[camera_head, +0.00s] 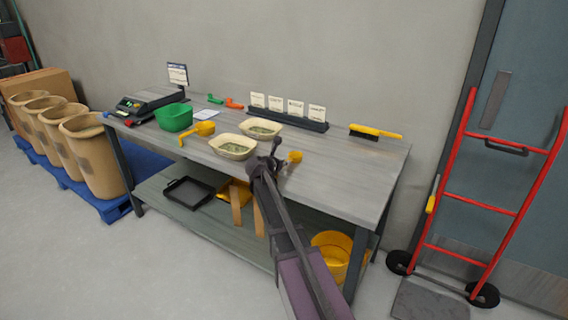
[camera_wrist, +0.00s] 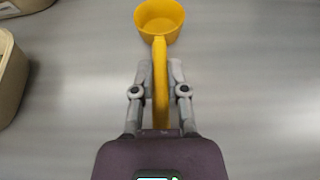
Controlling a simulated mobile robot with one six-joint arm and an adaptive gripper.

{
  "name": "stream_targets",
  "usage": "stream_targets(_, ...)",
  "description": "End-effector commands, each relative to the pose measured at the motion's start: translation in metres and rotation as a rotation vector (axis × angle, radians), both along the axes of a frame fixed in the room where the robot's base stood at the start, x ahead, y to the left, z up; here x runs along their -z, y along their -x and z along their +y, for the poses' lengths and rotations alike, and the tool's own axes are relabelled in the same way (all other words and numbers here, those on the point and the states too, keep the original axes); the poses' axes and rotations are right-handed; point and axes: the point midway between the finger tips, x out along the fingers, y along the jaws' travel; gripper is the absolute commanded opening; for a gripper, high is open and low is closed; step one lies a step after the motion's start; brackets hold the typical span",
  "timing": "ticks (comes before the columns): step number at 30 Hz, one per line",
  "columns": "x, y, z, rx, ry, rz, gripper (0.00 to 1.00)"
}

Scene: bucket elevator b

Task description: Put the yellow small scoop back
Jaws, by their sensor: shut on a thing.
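The small yellow scoop (camera_wrist: 160,20) shows in the wrist view with its handle running down between my fingers. My gripper (camera_wrist: 160,75) is shut on that handle, with the cup pointing away from me. In the head view the small scoop (camera_head: 295,156) is over the right half of the workbench (camera_head: 350,165), just beyond my gripper (camera_head: 272,160). I cannot tell whether the cup touches the bench top. A larger yellow scoop (camera_head: 204,128) lies on the bench to the left, near the green tub (camera_head: 174,117).
Two cream bowls with contents, a nearer one (camera_head: 233,147) and a farther one (camera_head: 261,129), stand left of my gripper. A card rack (camera_head: 289,120) stands along the back. A yellow brush (camera_head: 375,132) lies at the back right. The bench's right part is clear.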

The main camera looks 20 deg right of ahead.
Motion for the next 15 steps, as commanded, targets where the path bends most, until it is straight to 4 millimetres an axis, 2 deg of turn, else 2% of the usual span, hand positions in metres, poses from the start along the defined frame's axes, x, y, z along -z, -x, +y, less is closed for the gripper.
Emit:
stream_targets(5,0.0033,-0.0001,0.0000,0.000,0.000,0.000,0.00)
stream_targets(6,0.0026,-0.0001,0.0001,0.000,0.000,0.000,0.28)
stream_targets(9,0.0024,0.0000,0.0000,0.000,0.000,0.000,0.57)
stream_targets(15,0.0024,0.0000,0.0000,0.000,0.000,0.000,0.59)
